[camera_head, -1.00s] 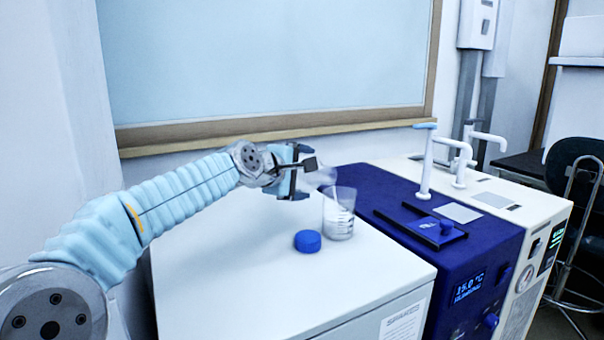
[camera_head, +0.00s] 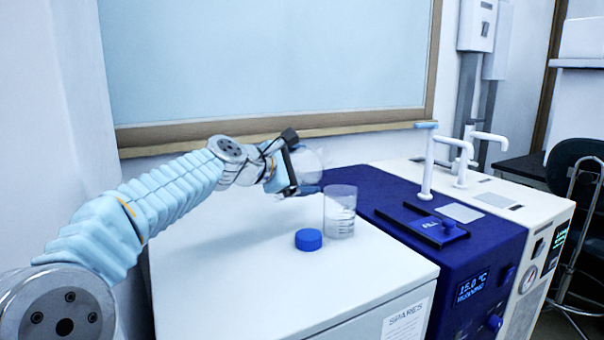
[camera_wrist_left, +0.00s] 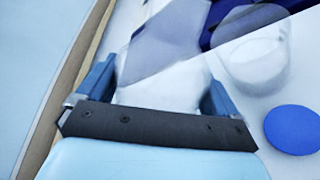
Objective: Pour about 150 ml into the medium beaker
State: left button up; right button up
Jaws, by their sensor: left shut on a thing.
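The beaker (camera_head: 340,222), clear with dark graduation marks, stands upright on the white cabinet top beside a blue cap (camera_head: 308,240). My left gripper (camera_head: 291,172) is shut on a clear bottle (camera_head: 308,162), behind and left of the beaker and above the cabinet top. The bottle's outline is faint and its tilt is hard to read. In the left wrist view, the bottle (camera_wrist_left: 160,85) sits between the blue fingers (camera_wrist_left: 155,92), with the beaker (camera_wrist_left: 255,55) and cap (camera_wrist_left: 293,130) to its right. I cannot make out liquid levels. My right gripper is not in view.
The white cabinet top (camera_head: 240,270) is clear in front of and left of the cap. A dark blue bath unit (camera_head: 480,250) with a lit display adjoins it on the right, with white taps (camera_head: 428,165) beyond. A wood-framed board (camera_head: 270,60) hangs behind.

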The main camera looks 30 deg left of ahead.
aim_at(295, 151)
pick_arm(q)
jog(key=shift+r, duration=0.1)
jog(key=shift+r+n, duration=0.35)
jog(key=shift+n, duration=0.15)
notch_tip(295, 151, up, 3)
jog(key=n+h, duration=0.1)
jog(key=n, duration=0.1)
jog(key=n+t+h+p, duration=0.1)
jog(key=n, duration=0.2)
jog(key=shift+a+r+n+p, duration=0.1)
jog(key=shift+a+n+p, duration=0.05)
jog(key=shift+n+p, duration=0.15)
jog(key=r+n+t+h, duration=0.1)
jog(key=n, duration=0.1)
jog(key=shift+r+n, duration=0.1)
jog(key=shift+n, duration=0.2)
jog(key=shift+s+a, duration=0.1)
jog(key=shift+s, duration=0.05)
